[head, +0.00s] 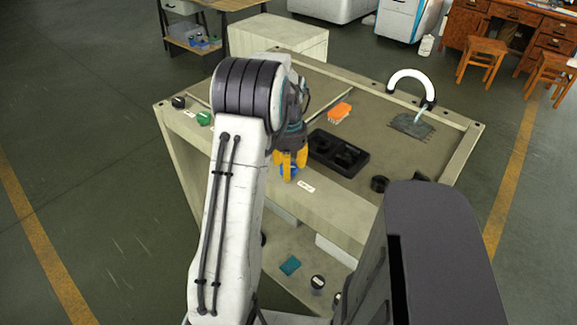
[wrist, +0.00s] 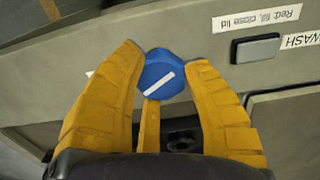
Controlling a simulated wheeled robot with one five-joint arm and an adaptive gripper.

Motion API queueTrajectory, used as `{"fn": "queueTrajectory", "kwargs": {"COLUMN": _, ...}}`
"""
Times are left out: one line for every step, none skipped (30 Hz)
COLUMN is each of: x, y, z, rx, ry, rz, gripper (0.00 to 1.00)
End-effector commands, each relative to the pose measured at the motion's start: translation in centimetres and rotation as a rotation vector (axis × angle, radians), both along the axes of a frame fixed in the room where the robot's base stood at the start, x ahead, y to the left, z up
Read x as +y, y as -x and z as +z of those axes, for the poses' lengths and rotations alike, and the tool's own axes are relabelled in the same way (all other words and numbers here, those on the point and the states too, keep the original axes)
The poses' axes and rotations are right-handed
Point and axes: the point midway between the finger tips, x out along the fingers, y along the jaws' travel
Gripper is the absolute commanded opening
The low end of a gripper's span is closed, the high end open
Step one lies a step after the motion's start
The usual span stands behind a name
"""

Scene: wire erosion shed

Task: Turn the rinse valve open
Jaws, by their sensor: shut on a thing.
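A blue knob (wrist: 160,68) with a white pointer line sits on the front panel of the bench, and I take it for the rinse valve. In the wrist view its line slants, rising to the right. My gripper (wrist: 165,78), with yellow fingers, is shut on the knob, a finger at each side and another below. In the head view the gripper (head: 289,162) is at the bench's front edge, and only part of the blue knob (head: 291,173) shows behind the fingers.
A grey button (wrist: 255,48) with labels is right of the knob. On the bench are a black tray (head: 338,153), an orange brush (head: 340,112) and a white arched spout (head: 411,80). A green knob (head: 204,118) and a black knob (head: 178,102) are further left.

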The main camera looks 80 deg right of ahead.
Motion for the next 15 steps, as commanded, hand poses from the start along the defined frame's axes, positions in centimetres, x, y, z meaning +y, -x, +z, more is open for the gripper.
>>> {"fn": "queueTrajectory", "kwargs": {"x": -0.11, "y": 0.03, "z": -0.08, "rx": 0.001, "ry": 0.003, "rz": 0.042, "gripper": 0.12}}
{"fn": "queueTrajectory", "kwargs": {"x": -0.11, "y": 0.03, "z": -0.08, "rx": 0.001, "ry": 0.003, "rz": 0.071, "gripper": 0.12}}
{"fn": "queueTrajectory", "kwargs": {"x": -0.12, "y": 0.02, "z": -0.08, "rx": 0.001, "ry": 0.003, "rz": 0.109, "gripper": 0.12}}
{"fn": "queueTrajectory", "kwargs": {"x": -0.12, "y": 0.01, "z": -0.09, "rx": 0.001, "ry": 0.003, "rz": 0.137, "gripper": 0.12}}
{"fn": "queueTrajectory", "kwargs": {"x": -0.12, "y": 0.01, "z": -0.09, "rx": 0.001, "ry": 0.003, "rz": 0.166, "gripper": 0.12}}
{"fn": "queueTrajectory", "kwargs": {"x": -0.13, "y": 0.00, "z": -0.09, "rx": 0.001, "ry": 0.003, "rz": 0.204, "gripper": 0.12}}
{"fn": "queueTrajectory", "kwargs": {"x": -0.13, "y": 0.00, "z": -0.09, "rx": 0.001, "ry": 0.003, "rz": 0.233, "gripper": 0.12}}
{"fn": "queueTrajectory", "kwargs": {"x": -0.13, "y": -0.01, "z": -0.09, "rx": 0.001, "ry": 0.003, "rz": 0.261, "gripper": 0.12}}
{"fn": "queueTrajectory", "kwargs": {"x": -0.13, "y": -0.02, "z": -0.09, "rx": 0.001, "ry": 0.003, "rz": 0.299, "gripper": 0.12}}
{"fn": "queueTrajectory", "kwargs": {"x": -0.13, "y": -0.03, "z": -0.09, "rx": 0.001, "ry": 0.003, "rz": 0.328, "gripper": 0.12}}
{"fn": "queueTrajectory", "kwargs": {"x": -0.13, "y": -0.03, "z": -0.09, "rx": 0.001, "ry": 0.003, "rz": 0.356, "gripper": 0.12}}
{"fn": "queueTrajectory", "kwargs": {"x": -0.14, "y": -0.04, "z": -0.09, "rx": 0.001, "ry": 0.003, "rz": 0.394, "gripper": 0.12}}
{"fn": "queueTrajectory", "kwargs": {"x": -0.14, "y": -0.05, "z": -0.10, "rx": 0.001, "ry": 0.003, "rz": 0.423, "gripper": 0.12}}
{"fn": "queueTrajectory", "kwargs": {"x": -0.13, "y": -0.05, "z": -0.10, "rx": 0.001, "ry": 0.003, "rz": 0.451, "gripper": 0.12}}
{"fn": "queueTrajectory", "kwargs": {"x": -0.14, "y": -0.06, "z": -0.10, "rx": 0.001, "ry": 0.003, "rz": 0.489, "gripper": 0.12}}
